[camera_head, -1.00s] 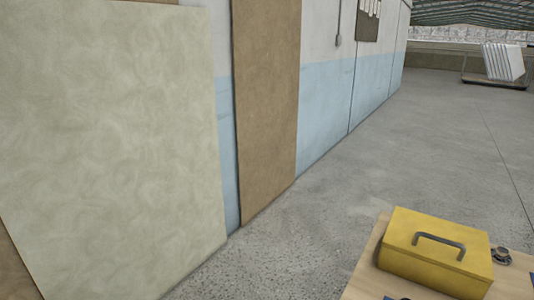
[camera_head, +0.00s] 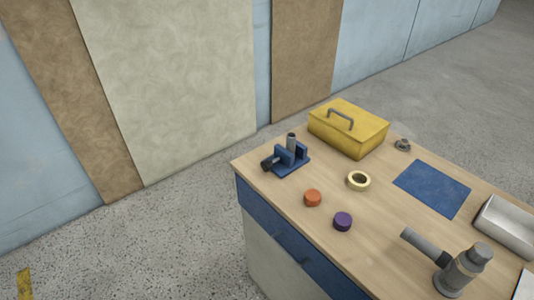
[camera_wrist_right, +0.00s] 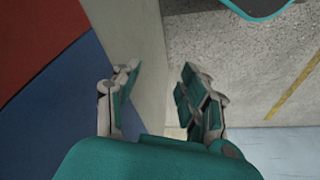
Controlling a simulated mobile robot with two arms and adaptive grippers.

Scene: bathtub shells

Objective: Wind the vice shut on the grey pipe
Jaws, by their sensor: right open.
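A blue vice (camera_head: 283,166) stands at the far left corner of the workbench in the head view. A grey pipe (camera_head: 291,141) stands upright at its jaws. I cannot tell at this size whether the jaws touch the pipe. A dark handle part (camera_head: 268,163) sticks out at the vice's left side. My right gripper (camera_wrist_right: 157,97) shows only in the right wrist view, with its two fingers apart and nothing seen held between them. Neither the vice nor the pipe shows in that view. My left gripper is not in view.
The wooden bench top (camera_head: 385,215) carries a yellow toolbox (camera_head: 350,130), orange (camera_head: 312,198) and purple (camera_head: 343,222) round pieces, a tape roll (camera_head: 358,181), a blue mat (camera_head: 432,188), a metal tray (camera_head: 508,226) and a grey cylindrical object (camera_head: 462,270). Open floor lies left of the bench.

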